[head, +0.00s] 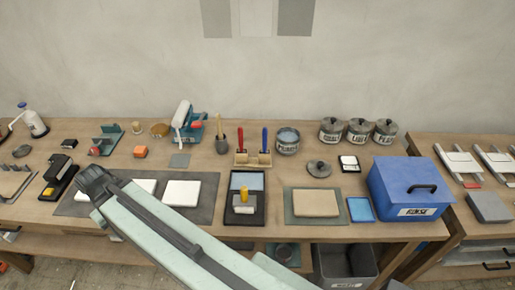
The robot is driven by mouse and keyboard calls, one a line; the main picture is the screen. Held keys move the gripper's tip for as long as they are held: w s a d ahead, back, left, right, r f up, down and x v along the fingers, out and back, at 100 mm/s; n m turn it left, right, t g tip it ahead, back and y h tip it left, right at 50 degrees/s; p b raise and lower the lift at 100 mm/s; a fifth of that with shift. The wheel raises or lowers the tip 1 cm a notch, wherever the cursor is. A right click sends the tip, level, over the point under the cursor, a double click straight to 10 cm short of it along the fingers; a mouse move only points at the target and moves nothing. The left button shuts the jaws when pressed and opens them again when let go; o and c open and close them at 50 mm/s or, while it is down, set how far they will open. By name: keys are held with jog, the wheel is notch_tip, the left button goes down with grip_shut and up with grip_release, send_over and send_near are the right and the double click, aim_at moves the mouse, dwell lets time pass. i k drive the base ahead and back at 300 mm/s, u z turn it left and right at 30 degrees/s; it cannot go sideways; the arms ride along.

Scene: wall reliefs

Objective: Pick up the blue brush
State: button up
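A blue upright handle, which looks like the blue brush (265,138), stands in the right side of a small wooden holder (252,160) near the back of the workbench. Its lower end is hidden in the holder. A similar red-handled one (240,139) stands upright on the left of the same holder. My arm reaches in from the bottom right, and my gripper (90,180) is its dark end over the left part of the bench. It is left of and nearer than the blue brush, well apart from it. Its fingers cannot be made out.
A black box with a yellow-handled stamp (243,203) lies in front. A blue lidded box (412,190) stands at the right. The wall behind is bare nearby.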

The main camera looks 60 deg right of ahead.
aim_at(265, 131)
jog(key=u, duration=0.8)
jog(key=i, duration=1)
jog(key=z, duration=3.05)
